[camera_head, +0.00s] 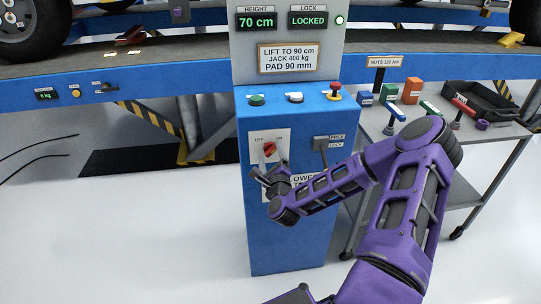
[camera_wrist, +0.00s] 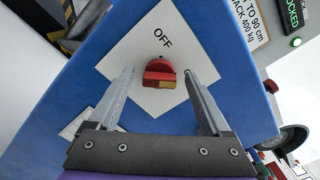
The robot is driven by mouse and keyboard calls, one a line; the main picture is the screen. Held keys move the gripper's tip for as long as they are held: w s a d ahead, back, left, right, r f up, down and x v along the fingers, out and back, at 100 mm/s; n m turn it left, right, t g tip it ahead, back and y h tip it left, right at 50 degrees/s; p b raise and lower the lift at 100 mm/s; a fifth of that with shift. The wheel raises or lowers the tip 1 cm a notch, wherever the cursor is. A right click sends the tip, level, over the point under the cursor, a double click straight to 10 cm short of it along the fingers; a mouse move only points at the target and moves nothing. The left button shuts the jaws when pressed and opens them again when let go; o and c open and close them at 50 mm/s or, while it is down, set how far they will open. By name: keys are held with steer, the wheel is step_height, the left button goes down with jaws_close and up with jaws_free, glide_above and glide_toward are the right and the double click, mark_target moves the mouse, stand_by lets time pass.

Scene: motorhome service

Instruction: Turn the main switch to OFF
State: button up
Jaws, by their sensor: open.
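The main switch is a red rotary knob (camera_head: 269,149) on a white plate with OFF at upper left and ON at upper right, on the front of the blue console (camera_head: 285,235). In the wrist view the knob (camera_wrist: 159,72) sits between the finger ends, below the OFF label, with a tan patch at its lower right. I cannot tell for sure which label it points to. My gripper (camera_wrist: 158,77) is open, one finger on each side of the knob, with gaps on both sides. In the head view my gripper (camera_head: 267,172) is just below the knob, partly hiding the plate.
Beside the switch is a FREE/LOCK lever (camera_head: 322,146). On the console top are a green button (camera_head: 256,100), a white-topped control (camera_head: 295,97) and a red-topped control (camera_head: 335,89). A grey cart (camera_head: 405,145) with coloured items stands right.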

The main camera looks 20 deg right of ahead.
jaws_close()
stand_by(0.4)
steer(key=n+b, duration=0.1)
steer(key=n, duration=0.3)
steer(key=shift+a+f+n+b, duration=0.1)
steer(key=shift+f+n+b, duration=0.05)
steer(key=shift+n+b, duration=0.15)
steer(key=n+b, duration=0.2)
steer(key=n, duration=0.2)
steer(key=shift+f+n, duration=0.1)
steer(key=shift+n, duration=0.2)
steer(key=n, duration=0.4)
steer(key=shift+f+n, duration=0.15)
steer(key=shift+n, duration=2.25)
